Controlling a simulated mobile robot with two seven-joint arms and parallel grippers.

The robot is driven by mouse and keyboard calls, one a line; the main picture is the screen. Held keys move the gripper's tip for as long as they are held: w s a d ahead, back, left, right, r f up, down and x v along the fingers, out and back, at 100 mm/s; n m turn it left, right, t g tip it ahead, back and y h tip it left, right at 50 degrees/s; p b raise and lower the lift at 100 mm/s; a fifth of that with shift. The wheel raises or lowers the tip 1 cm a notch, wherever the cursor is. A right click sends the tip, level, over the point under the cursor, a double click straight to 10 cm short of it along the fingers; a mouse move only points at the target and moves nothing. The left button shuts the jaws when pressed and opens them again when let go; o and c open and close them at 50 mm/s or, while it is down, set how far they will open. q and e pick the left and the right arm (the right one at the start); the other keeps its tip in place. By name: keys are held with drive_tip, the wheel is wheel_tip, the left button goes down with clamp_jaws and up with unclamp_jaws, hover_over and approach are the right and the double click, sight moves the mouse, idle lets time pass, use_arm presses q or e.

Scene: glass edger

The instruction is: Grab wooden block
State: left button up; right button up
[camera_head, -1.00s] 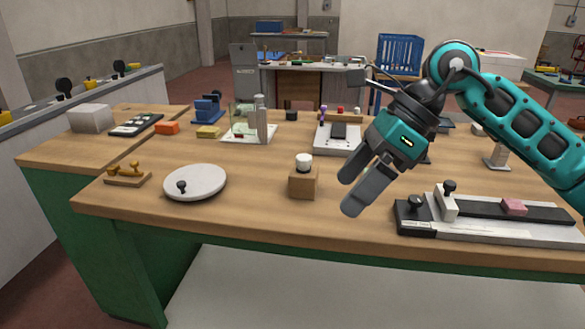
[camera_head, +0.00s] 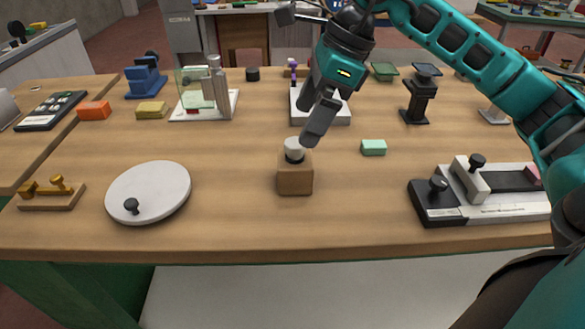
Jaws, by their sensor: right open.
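The wooden block (camera_head: 295,179) stands upright on the wooden table, near the middle of the front half. A white round cap or knob (camera_head: 293,150) sits on its top. My right gripper (camera_head: 312,112) comes in from the upper right and is open. Its fingers point down, just above and slightly right of the white knob in the picture. The fingers hold nothing, and whether the nearer fingertip touches the knob cannot be told. My left gripper is not in view.
A white disc with a black knob (camera_head: 150,192) lies left of the block. A mint-green block (camera_head: 373,147) lies to its right. A black and white slide fixture (camera_head: 490,195) is at the right front. A glass-plate stand (camera_head: 205,100) is behind left. Bare table surrounds the block.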

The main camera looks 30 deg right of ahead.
sight(291, 152)
drive_tip(key=x, duration=0.8)
drive_tip(key=shift+s+f, duration=0.1)
drive_tip(key=shift+f, duration=0.2)
drive_tip(key=c, duration=1.2)
drive_tip(key=shift+c, duration=0.2)
drive_tip(key=shift+r, duration=0.15)
